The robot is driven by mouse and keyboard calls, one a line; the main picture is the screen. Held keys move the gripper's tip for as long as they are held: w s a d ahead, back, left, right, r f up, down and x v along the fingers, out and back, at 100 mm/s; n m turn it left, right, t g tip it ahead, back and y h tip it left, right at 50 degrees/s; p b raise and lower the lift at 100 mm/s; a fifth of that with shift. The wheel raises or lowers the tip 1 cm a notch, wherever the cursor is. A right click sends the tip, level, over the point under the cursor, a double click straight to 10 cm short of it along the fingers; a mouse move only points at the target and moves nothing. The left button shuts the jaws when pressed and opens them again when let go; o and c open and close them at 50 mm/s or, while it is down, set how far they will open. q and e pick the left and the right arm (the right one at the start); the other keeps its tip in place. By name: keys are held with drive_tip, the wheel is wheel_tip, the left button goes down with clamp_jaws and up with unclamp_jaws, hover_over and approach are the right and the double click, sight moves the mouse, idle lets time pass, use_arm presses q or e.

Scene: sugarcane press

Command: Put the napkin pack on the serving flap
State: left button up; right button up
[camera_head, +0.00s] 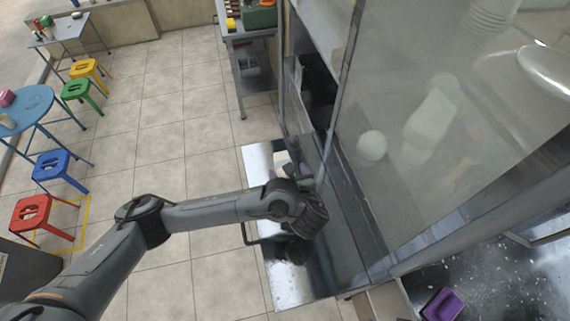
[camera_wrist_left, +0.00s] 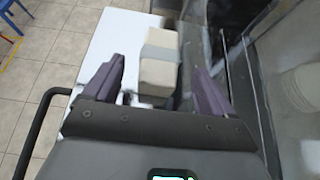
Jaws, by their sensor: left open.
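The napkin pack (camera_wrist_left: 158,78), a pale block with a grey band, is in the left wrist view between and just beyond the tips of my left gripper (camera_wrist_left: 156,64). The fingers are open, with gaps visible on both sides of the pack. The pack appears to rest on the bright serving flap (camera_wrist_left: 108,42); its contact with it is partly hidden. In the head view the serving flap (camera_head: 288,284) sticks out beside the stall, and my left gripper (camera_head: 294,170) is over it, mostly hidden by my wrist. My right gripper is not in view.
A glass panel (camera_head: 400,150) and metal counter edge stand right of the flap. A side table (camera_head: 245,32) with a green box is behind. Stools and a blue table (camera_head: 30,102) are at left. A purple block (camera_head: 441,304) lies at bottom right.

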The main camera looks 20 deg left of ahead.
use_arm(q)
drive_tip(key=p+v, duration=0.1)
drive_tip(key=v, duration=0.5)
drive_tip(key=shift+s+r, duration=0.1)
idle(0.4)
